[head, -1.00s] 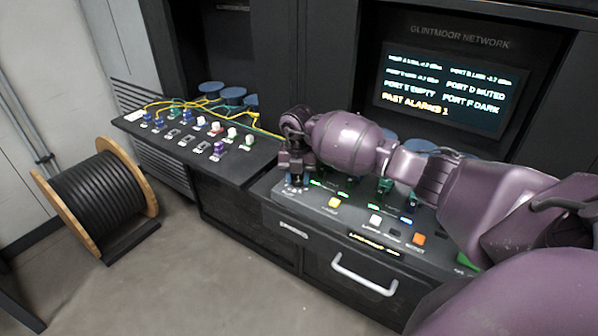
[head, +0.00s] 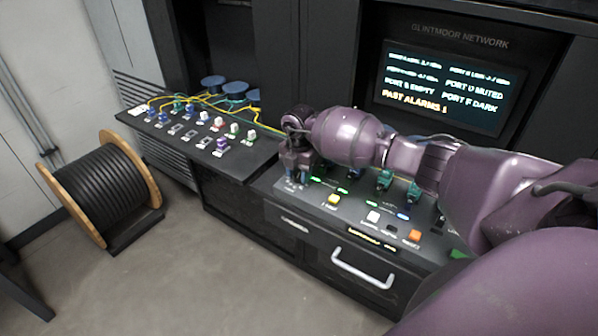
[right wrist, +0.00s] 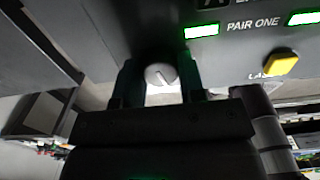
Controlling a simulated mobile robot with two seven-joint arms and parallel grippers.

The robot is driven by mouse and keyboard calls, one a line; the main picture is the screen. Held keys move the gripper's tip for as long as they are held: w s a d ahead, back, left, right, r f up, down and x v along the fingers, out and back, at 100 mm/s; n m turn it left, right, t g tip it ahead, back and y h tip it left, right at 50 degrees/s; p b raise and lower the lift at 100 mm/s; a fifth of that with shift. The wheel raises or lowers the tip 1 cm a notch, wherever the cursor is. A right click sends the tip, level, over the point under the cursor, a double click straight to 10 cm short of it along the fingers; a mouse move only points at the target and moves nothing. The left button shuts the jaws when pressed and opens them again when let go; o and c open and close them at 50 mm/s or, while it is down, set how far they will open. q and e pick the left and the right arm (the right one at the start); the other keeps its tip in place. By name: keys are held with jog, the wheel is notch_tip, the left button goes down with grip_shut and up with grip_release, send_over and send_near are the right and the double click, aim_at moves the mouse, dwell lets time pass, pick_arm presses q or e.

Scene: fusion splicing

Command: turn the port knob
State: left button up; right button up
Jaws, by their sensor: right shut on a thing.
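The port knob (right wrist: 160,75) is a round light-grey dial with a slanted slot or pointer line, seen in the right wrist view. My right gripper (right wrist: 160,88) has one dark finger on each side of it and is shut on it. In the head view my right gripper (head: 294,178) points down at the left end of the console (head: 315,212) and hides the knob there. My left gripper does not show in either view.
The console carries a yellow button (head: 333,200), an orange button (head: 415,236), and green-lit labels. A black shelf (head: 190,139) with coloured connectors and cables adjoins it on the left. A cable spool (head: 100,188) stands on the floor. A lit screen (head: 443,88) is behind.

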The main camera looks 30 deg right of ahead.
aim_at(299, 174)
jog(key=o, duration=0.9)
jog(key=shift+r, duration=0.1)
notch_tip(299, 174, up, 11)
jog(key=shift+f+b, duration=0.1)
jog(key=shift+b, duration=0.25)
dwell(0.4)
